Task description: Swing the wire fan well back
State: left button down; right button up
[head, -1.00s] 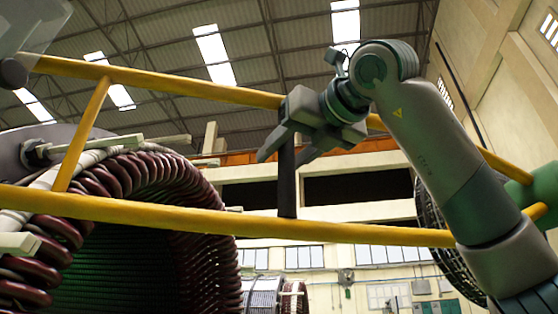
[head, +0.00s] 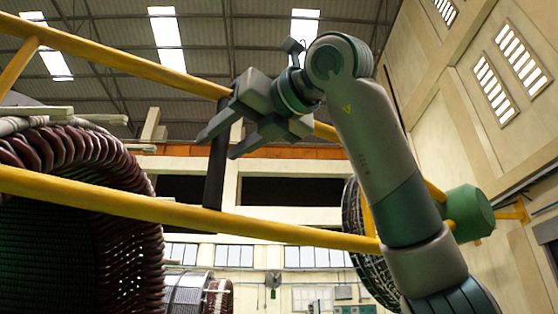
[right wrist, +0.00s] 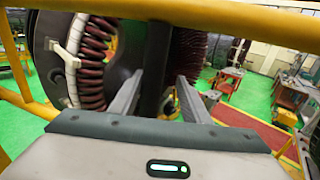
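The wire fan (head: 361,240), a dark round wire cage, shows at the right in the head view, partly behind my right arm. A green motor housing (head: 468,212) and yellow tubes join it. A yellow tube frame (head: 290,234) runs from it to the left, with a dark upright bar (head: 214,180) between its rails. The bar also shows between the fingertips (right wrist: 160,78) in the right wrist view. My left gripper is not in view.
A large stator with dark red coils (head: 85,165) stands at the left, close behind the yellow frame. It also shows in the right wrist view (right wrist: 95,50). Green floor (right wrist: 236,98), a red strip (right wrist: 250,135) and workbenches lie beyond.

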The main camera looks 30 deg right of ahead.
pick_arm(q)
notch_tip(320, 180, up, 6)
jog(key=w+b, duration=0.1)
jog(key=b, duration=0.1)
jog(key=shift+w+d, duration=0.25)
pick_arm(e)
jog(key=v, duration=1.4)
jog(key=shift+s, duration=0.3)
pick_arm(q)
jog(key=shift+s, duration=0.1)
pick_arm(e)
jog(key=shift+d, duration=0.1)
